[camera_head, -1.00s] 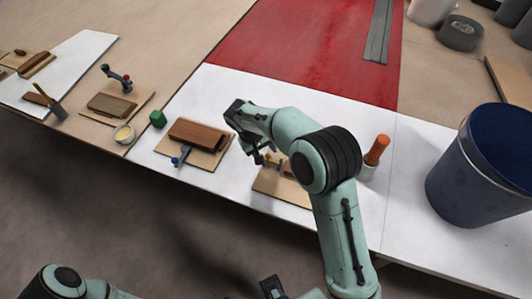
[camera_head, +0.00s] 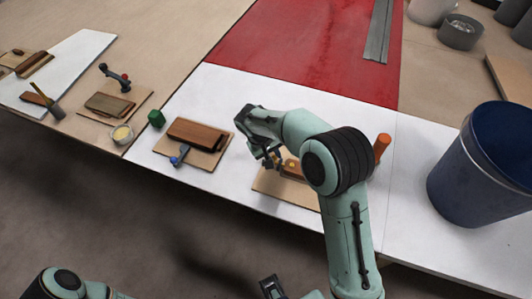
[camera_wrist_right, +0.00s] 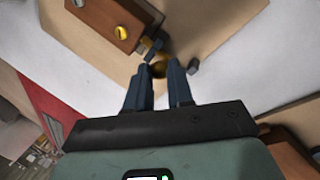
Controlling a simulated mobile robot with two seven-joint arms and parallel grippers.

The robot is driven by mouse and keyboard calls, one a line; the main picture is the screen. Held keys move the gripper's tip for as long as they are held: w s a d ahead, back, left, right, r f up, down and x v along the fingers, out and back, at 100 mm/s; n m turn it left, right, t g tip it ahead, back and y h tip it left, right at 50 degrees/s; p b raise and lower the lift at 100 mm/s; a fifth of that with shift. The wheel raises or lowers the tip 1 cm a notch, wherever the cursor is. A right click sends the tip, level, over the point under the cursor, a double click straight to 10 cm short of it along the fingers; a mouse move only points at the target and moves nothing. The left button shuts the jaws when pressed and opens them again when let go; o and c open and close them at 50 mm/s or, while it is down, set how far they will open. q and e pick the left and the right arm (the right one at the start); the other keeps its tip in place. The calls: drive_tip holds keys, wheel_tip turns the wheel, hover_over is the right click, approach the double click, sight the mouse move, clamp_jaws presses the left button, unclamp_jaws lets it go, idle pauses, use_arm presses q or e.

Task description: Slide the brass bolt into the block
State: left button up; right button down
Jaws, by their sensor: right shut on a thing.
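My right gripper (camera_head: 272,161) is over the board at the front of the white table, close beside a brown block (camera_head: 291,168) with a yellow brass spot on top. In the right wrist view the fingers (camera_wrist_right: 158,84) are shut on the brass bolt (camera_wrist_right: 158,69); only a small part of it shows between the tips. The block (camera_wrist_right: 95,18) lies just ahead and to the left there, with a round brass spot on its face. Small dark pieces stand between bolt and block; I cannot tell whether the bolt is inside. A dark part at the head view's bottom edge may be my left gripper.
A similar brown block (camera_head: 197,132) on a board with a blue-handled clamp (camera_head: 180,155) lies to the left, near a green cube (camera_head: 156,118). An orange handle (camera_head: 382,146) stands behind my right arm. A large blue bucket (camera_head: 485,165) stands at right.

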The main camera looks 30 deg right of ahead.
drive_tip(key=shift+s+d, duration=0.45)
drive_tip(key=shift+s, duration=0.05)
drive_tip(key=c, duration=1)
unclamp_jaws()
drive_tip(key=shift+w+a+r, duration=0.1)
drive_tip(key=shift+a+r, duration=0.05)
drive_tip(key=shift+r, duration=0.15)
drive_tip(key=p+v, duration=0.1)
drive_tip(key=v, duration=1.1)
drive_tip(key=shift+r, duration=0.45)
drive_tip(key=shift+f, duration=0.1)
